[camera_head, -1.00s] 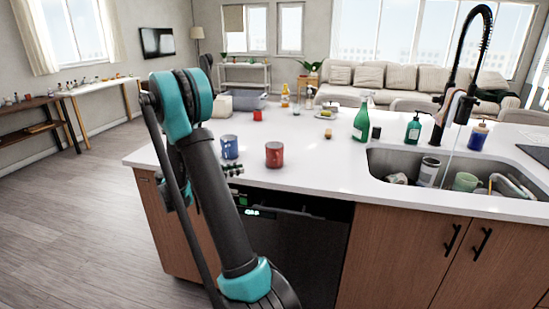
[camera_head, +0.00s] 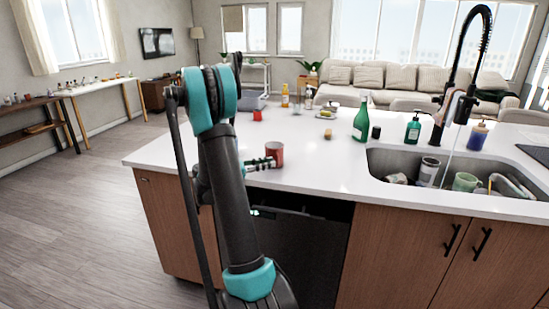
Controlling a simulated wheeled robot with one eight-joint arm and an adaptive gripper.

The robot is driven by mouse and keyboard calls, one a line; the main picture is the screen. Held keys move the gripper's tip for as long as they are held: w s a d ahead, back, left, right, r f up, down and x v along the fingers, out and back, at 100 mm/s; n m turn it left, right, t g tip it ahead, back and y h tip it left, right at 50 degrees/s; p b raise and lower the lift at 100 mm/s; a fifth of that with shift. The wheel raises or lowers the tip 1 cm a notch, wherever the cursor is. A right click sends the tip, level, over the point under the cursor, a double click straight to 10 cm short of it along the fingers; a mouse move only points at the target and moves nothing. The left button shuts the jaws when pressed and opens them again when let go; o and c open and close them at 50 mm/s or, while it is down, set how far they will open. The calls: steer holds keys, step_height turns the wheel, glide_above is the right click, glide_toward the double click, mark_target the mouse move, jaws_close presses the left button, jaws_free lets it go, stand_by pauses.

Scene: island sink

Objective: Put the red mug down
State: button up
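The red mug (camera_head: 276,153) is upright at the near left part of the white island counter (camera_head: 318,175). My gripper (camera_head: 267,163) is at counter height, with its tips at the lower left side of the mug. It is small and partly behind my arm, so I cannot tell whether the fingers are around the mug or only beside it, or whether they are open or shut. I also cannot tell whether the mug touches the counter.
A green spray bottle (camera_head: 361,121), a dark jar (camera_head: 376,132) and a small red item (camera_head: 257,115) stand farther back. The sink (camera_head: 378,160) with dishes and a black faucet is at right. The counter between mug and sink is clear.

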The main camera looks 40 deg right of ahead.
mark_target(278, 161)
steer(key=x, duration=0.4)
steer(key=shift+d+f, duration=0.1)
steer(key=shift+d, duration=0.3)
jaws_close()
